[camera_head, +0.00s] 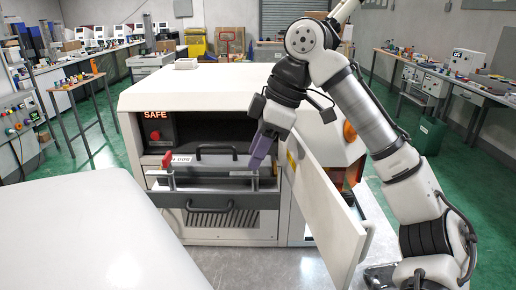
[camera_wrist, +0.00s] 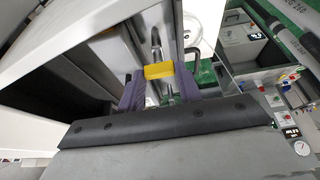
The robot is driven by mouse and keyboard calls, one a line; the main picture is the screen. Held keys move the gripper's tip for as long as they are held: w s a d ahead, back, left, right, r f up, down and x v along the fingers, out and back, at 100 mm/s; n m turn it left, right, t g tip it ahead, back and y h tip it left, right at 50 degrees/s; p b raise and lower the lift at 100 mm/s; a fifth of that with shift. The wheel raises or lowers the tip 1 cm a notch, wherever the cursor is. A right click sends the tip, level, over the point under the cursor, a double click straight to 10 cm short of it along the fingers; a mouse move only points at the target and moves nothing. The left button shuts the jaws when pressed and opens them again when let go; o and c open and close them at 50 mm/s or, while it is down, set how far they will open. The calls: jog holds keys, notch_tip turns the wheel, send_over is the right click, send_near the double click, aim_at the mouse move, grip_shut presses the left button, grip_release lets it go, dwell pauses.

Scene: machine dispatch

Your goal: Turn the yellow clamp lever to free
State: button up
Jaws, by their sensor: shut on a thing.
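The yellow clamp lever (camera_wrist: 159,70) shows as a short yellow block in the wrist view. It sits between the two purple fingers of my gripper (camera_wrist: 160,82), which are shut on it. In the head view my gripper (camera_head: 260,152) points down at the right end of the front opening of the white machine (camera_head: 200,90). There the lever itself is hidden, and its turn angle cannot be told.
An open white door (camera_head: 325,205) stands close to the right of my gripper. A red-ended part (camera_head: 168,158) is at the opening's left, below a lit SAFE sign (camera_head: 155,114). A black handle (camera_head: 216,149) crosses the opening. Benches line both walls.

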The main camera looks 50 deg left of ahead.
jog(key=o, duration=1)
jog(key=shift+r, duration=0.15)
jog(key=v, duration=1.3)
jog(key=shift+w+d+r, duration=0.1)
jog(key=shift+w+r, duration=0.1)
jog(key=shift+f, duration=0.1)
